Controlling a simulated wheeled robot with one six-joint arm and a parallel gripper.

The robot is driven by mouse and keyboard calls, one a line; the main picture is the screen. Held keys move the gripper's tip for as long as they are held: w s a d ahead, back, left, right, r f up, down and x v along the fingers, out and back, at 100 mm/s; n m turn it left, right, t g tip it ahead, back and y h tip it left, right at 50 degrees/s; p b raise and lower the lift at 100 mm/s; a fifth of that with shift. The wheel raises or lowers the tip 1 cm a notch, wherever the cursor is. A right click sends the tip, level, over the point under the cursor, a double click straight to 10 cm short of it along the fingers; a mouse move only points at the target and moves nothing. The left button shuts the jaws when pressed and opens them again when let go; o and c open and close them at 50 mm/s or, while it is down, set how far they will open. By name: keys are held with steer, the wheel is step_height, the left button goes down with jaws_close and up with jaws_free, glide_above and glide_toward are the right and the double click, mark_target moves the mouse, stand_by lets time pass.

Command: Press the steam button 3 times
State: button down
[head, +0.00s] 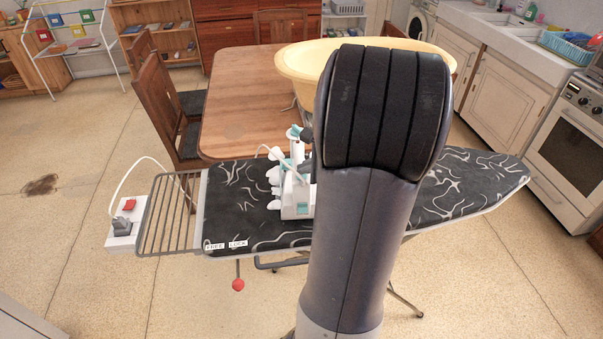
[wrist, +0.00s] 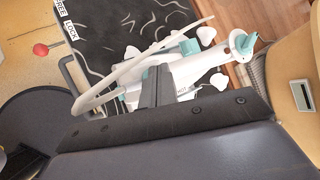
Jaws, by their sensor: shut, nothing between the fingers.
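A white and teal steam appliance (head: 296,205) sits on the dark patterned ironing board (head: 245,215), partly hidden behind my arm in the head view. In the wrist view the appliance (wrist: 205,85) lies beyond and beside my gripper (wrist: 158,70), with a pale hose curving along its left side. My gripper's dark fingers are together and empty, overlapping the appliance's body in the picture. I cannot tell whether they touch it. I cannot pick out the steam button; the fingers may cover it. In the head view my arm hides most of the gripper.
A white socket box (head: 121,236) with a red switch (head: 129,205) and a grey plug sits at the board's left end. A red knob (head: 238,285) hangs below the board. A wooden table (head: 240,100) with a yellow basin (head: 300,62) stands behind.

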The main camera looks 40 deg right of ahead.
mark_target(305, 177)
steer(key=shift+r+p, duration=0.4)
steer(key=shift+r, duration=0.3)
step_height(305, 177, up, 5)
steer(key=p, duration=0.4)
steer(key=shift+a, duration=0.1)
stand_by(2.3)
